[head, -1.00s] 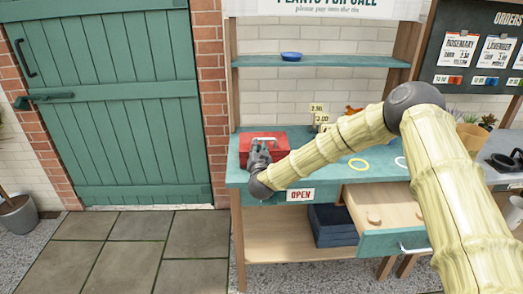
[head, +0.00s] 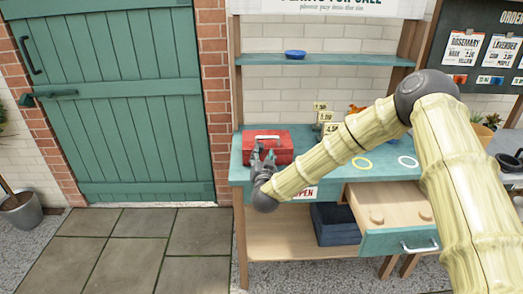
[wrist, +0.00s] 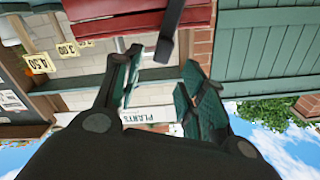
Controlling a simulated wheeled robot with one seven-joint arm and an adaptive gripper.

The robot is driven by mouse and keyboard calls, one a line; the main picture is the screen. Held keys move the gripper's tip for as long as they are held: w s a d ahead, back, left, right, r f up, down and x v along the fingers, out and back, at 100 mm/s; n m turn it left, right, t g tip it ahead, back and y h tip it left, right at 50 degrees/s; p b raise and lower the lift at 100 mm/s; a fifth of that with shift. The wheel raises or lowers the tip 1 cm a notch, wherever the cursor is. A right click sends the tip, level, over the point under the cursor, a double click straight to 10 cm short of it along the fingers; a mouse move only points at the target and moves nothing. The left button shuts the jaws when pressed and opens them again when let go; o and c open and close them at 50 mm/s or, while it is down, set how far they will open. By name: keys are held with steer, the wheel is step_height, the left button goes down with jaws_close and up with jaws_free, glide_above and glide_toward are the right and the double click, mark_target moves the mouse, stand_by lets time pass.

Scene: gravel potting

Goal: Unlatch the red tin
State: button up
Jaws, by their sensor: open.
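The red tin (head: 283,146) stands on the left part of the teal bench top, with a pale handle on its lid. In the wrist view its red side (wrist: 110,27) shows at the top, with a dark strip (wrist: 170,35) standing out from it. This strip looks like the latch; I cannot tell whether it is undone. My gripper (head: 263,155) is in front of the tin, covering part of its front left. In the wrist view my gripper (wrist: 160,85) is open and nothing is between its fingers, which point toward the tin and appear apart from it.
The teal bench (head: 318,176) has price cards (head: 327,122) behind my arm and yellow and white rings on the right. An open drawer (head: 398,240) juts out at lower right. A shelf with a blue dish (head: 295,54) is above. Paving at left is clear.

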steer(key=shift+s+a, duration=0.1)
steer(key=shift+s, duration=2.6)
steer(key=shift+c, duration=0.2)
